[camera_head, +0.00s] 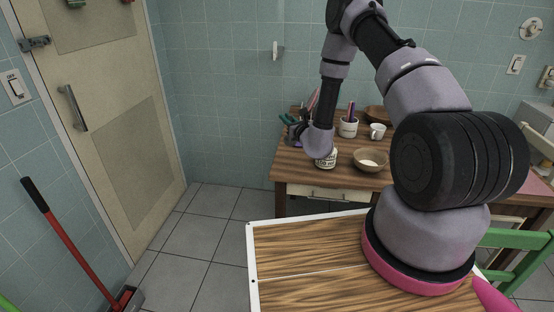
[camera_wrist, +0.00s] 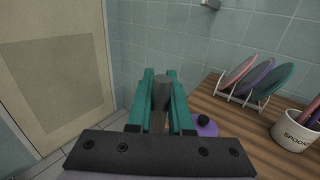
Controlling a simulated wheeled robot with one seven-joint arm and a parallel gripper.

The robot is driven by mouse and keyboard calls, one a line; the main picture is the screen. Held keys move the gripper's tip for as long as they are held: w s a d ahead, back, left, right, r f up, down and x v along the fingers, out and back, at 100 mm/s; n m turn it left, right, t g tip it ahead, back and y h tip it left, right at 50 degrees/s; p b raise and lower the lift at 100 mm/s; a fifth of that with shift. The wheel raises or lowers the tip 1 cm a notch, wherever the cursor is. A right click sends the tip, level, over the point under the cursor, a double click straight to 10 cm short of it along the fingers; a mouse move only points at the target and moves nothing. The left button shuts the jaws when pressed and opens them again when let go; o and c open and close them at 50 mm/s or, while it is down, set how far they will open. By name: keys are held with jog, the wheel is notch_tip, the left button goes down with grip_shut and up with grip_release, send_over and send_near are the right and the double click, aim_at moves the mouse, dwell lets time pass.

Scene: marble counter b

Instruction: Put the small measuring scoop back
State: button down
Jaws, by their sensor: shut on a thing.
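My gripper (camera_wrist: 160,80) has teal fingers and is shut on a small grey, round-sided thing (camera_wrist: 161,92), which looks like the measuring scoop. Its lower part is hidden by the gripper. In the head view my gripper (camera_head: 288,120) is at the left edge of the far wooden table, and the scoop cannot be made out there. A pale jar (camera_head: 327,159) with dark lettering stands at the table's front, partly behind my wrist. A bowl (camera_head: 371,168) with white contents stands to its right.
A purple lid with a black knob (camera_wrist: 204,123) lies on the table (camera_wrist: 228,135). Behind it is a rack of coloured plates (camera_wrist: 262,82). A white crock (camera_wrist: 298,132) holds utensils. A white mug (camera_head: 377,131) and wooden bowl (camera_head: 378,114) stand farther right.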

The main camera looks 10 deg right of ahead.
aim_at(286, 137)
notch_tip(286, 137, down, 5)
jog(key=shift+a+f, duration=0.1)
jog(key=shift+a, duration=0.05)
jog(key=shift+f, duration=2)
jog(key=shift+f, duration=0.1)
jog(key=c, duration=0.8)
grip_release()
